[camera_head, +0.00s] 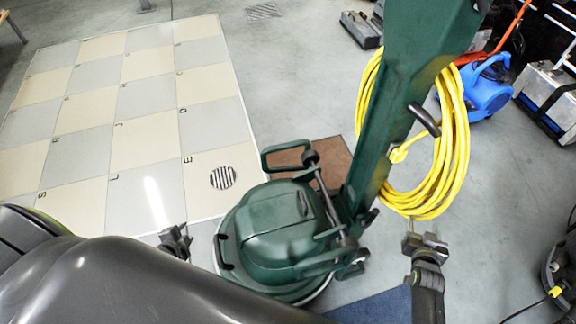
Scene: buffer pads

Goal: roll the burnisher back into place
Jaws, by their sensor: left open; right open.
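The burnisher is a dark green floor machine; its rounded base (272,225) stands on the grey floor in the lower middle. Its thick green column (405,95) leans up to the right, with a coiled yellow cable (457,165) hanging on it. A dark handle bar shows on the column. My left gripper (176,236) is open and empty, left of the base and apart from it. My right gripper (425,241) is open and empty, right of the base, just below the cable coil. The column's top is out of view.
A checkered tile floor panel (95,100) with letters and a round drain grille (222,178) lies left. A brown mat (337,156) lies behind the base, a blue mat (375,308) in front. A blue blower (487,88) and grey cases (548,95) stand at right.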

